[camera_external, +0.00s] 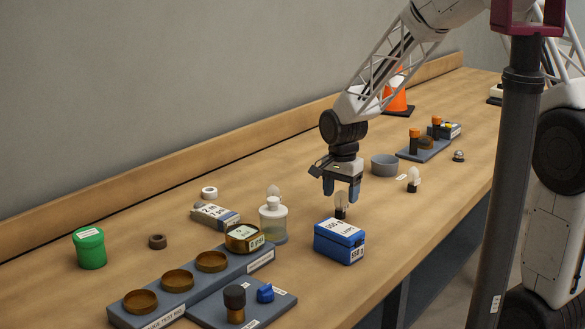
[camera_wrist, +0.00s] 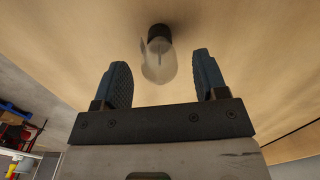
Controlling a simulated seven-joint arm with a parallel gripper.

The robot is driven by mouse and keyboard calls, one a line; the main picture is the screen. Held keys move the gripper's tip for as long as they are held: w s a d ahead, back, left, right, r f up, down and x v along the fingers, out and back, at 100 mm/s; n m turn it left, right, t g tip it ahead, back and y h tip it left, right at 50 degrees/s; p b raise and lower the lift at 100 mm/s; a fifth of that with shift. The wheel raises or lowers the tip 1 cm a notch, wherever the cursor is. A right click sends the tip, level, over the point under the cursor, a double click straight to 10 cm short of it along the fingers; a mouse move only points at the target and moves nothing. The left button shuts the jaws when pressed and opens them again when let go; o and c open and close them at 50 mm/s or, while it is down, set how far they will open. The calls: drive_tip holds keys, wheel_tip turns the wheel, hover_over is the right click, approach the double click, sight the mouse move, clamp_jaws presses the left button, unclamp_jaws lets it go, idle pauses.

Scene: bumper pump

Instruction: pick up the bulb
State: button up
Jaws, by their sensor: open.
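A clear bulb with a dark base (camera_external: 340,207) stands upright on the bench just below my gripper (camera_external: 341,190). In the wrist view the same bulb (camera_wrist: 160,62) lies in line with the gap between my two blue fingers. My gripper is open, with a finger on each side of the gap and nothing held. The fingertips are near the top of the glass; the exact height between them is hard to tell.
A blue box (camera_external: 339,242) stands close in front of the bulb. A pump bottle (camera_external: 272,224) is to the left. A grey bowl (camera_external: 384,165) is behind to the right. A tray with round brown cups (camera_external: 178,281) fills the front left. Bare bench lies right of the bulb.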

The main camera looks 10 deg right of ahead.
drive_tip(key=shift+f, duration=1.4)
drive_tip(key=c, duration=1)
drive_tip(key=shift+r, duration=0.2)
drive_tip(key=shift+r, duration=0.55)
drive_tip(key=shift+s+d+r, duration=0.1)
drive_tip(key=shift+s+r, duration=0.15)
drive_tip(key=shift+r, duration=0.35)
drive_tip(key=shift+s+d+r, duration=0.1)
drive_tip(key=shift+s+r, duration=0.1)
drive_tip(key=shift+r, duration=0.35)
drive_tip(key=s+d, duration=0.2)
drive_tip(key=s, duration=0.2)
drive_tip(key=s+d+r, duration=0.1)
drive_tip(key=s+d, duration=0.1)
drive_tip(key=s, duration=0.3)
drive_tip(key=s+d, duration=0.2)
drive_tip(key=s, duration=0.2)
drive_tip(key=shift+s+r, duration=0.15)
drive_tip(key=shift+s, duration=0.25)
